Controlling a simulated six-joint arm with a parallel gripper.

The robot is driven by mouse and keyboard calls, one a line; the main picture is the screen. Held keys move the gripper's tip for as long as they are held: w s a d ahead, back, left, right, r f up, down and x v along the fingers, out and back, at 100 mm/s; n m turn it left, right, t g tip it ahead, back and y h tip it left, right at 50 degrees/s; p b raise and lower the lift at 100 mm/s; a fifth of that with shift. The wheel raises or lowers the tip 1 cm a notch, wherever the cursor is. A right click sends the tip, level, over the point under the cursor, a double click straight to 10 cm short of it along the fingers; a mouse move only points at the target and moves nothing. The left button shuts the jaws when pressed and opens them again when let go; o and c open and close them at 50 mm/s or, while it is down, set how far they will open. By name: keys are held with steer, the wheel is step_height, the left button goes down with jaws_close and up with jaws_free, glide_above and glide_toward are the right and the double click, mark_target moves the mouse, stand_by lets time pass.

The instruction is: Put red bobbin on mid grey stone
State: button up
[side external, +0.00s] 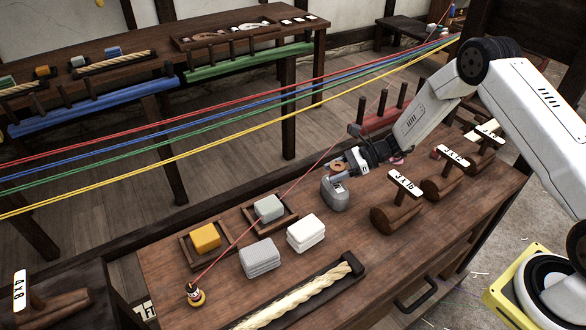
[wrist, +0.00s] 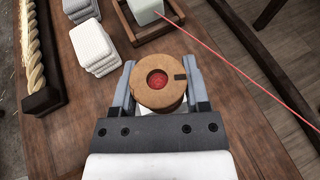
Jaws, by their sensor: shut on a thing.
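My gripper (wrist: 160,88) is shut on the red bobbin (wrist: 158,94), with a finger on each side. In the wrist view its round brown wooden end faces up, with a red centre and a dark notch. In the side view the bobbin (side external: 338,167) is small and partly hidden by my gripper (side external: 342,171). A mid grey rounded block (side external: 336,196), which looks like the stone, stands on the bench just below it. I cannot tell whether bobbin and block touch. In the wrist view the bobbin and gripper cover most of that spot; a pale patch shows beneath.
White (side external: 306,233) and grey (side external: 260,257) folded stacks stand to the left. Beyond are trays with a pale green block (side external: 268,208) and a yellow block (side external: 205,237). A red line (side external: 245,232) crosses the bench to a small bobbin (side external: 194,294). Wooden label stands (side external: 397,210) are right.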

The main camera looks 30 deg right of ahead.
steer(key=shift+f, duration=1.05)
steer(key=shift+f, duration=0.1)
steer(key=o, duration=1.3)
steer(key=shift+c, duration=0.2)
steer(key=shift+d+r, duration=0.15)
steer(key=shift+r, duration=0.05)
steer(key=v, duration=1.1)
steer(key=shift+d+r, duration=0.25)
steer(key=shift+d, duration=0.05)
steer(key=shift+s, duration=0.15)
